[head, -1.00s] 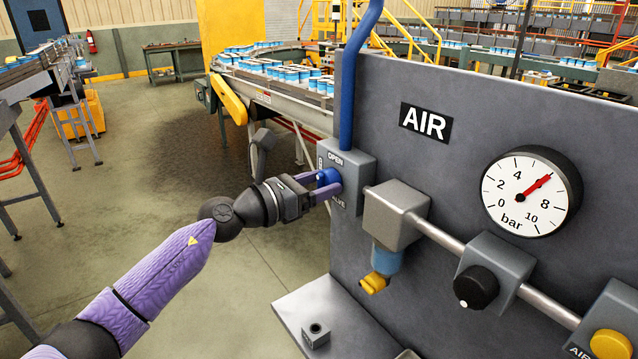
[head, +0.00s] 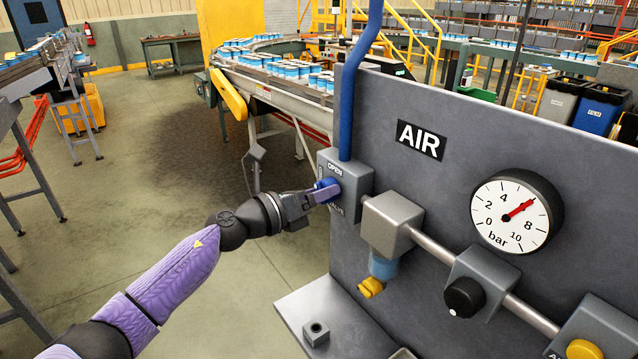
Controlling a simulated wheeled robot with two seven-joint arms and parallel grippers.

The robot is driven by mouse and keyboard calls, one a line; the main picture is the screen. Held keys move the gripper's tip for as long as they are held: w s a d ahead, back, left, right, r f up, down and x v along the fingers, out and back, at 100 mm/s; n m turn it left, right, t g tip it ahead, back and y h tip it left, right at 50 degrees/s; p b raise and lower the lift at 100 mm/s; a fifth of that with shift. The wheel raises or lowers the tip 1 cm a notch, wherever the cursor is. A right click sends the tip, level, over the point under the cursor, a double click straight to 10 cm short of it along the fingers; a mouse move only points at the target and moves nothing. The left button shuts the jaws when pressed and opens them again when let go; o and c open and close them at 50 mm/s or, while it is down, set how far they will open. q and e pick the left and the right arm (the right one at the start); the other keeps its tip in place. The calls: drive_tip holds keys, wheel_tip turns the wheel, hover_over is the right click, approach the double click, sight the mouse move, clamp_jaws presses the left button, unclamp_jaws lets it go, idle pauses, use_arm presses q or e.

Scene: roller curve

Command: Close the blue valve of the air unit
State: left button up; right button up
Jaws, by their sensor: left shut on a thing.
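The air unit is a grey upright panel (head: 440,110) with a black AIR sign (head: 420,140). Its grey valve box (head: 347,178), marked OPEN at the top, is at the panel's left edge, under a blue pipe (head: 355,90). The blue valve knob (head: 327,184) is on the front of the box, partly hidden by my fingers. My left gripper (head: 326,193) is shut on the knob, its purple fingers now one in front of the other. My right gripper is not in view.
Right of the valve, a grey filter block (head: 391,222) with a yellow drain tap, a black regulator knob (head: 465,297) and a yellow knob (head: 584,350) sit along a metal pipe. A grey shelf (head: 300,300) holds a small nut-like block (head: 316,333).

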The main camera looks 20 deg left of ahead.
use_arm(q)
drive_tip(key=n+p, duration=0.2)
drive_tip(key=n, duration=0.2)
drive_tip(key=shift+r+n+p, duration=0.15)
drive_tip(key=shift+n+p, duration=0.2)
drive_tip(key=shift+n, duration=0.05)
drive_tip(key=n+p, duration=0.2)
drive_tip(key=n, duration=0.2)
drive_tip(key=shift+f+n+p, duration=0.2)
drive_tip(key=shift+n+p, duration=0.45)
drive_tip(key=shift+n, duration=1.05)
drive_tip(key=o, duration=1.2)
drive_tip(key=shift+o, duration=0.4)
